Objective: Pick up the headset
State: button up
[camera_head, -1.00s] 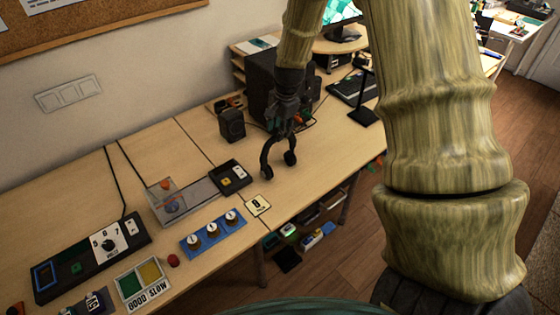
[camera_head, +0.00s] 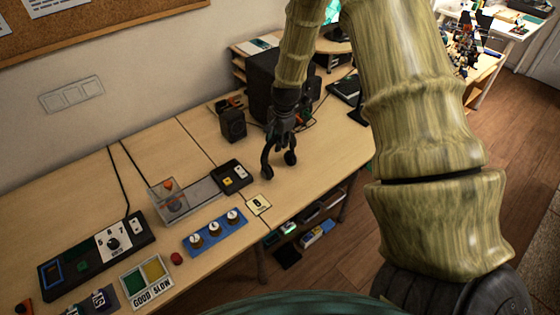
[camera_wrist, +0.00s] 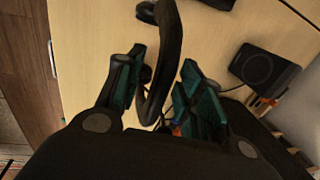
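The headset is black, with a curved band (camera_head: 266,158) and round ear cups, seen upright at the desk's right part below my gripper. My gripper (camera_head: 284,128) points down at its upper part; its fingers are hard to make out against the black there. In the wrist view, the headset band (camera_wrist: 163,55) runs between the two dark green finger pads of my gripper (camera_wrist: 162,68). Narrow gaps show beside the band, so the fingers look open around it. One ear cup shows near the top edge. The lower end of the band is partly hidden.
A small speaker (camera_head: 233,124) and a black computer case (camera_head: 264,88) stand close behind the headset. The desk's front edge is near.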

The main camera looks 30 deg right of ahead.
grip_shut()
dwell(0.5)
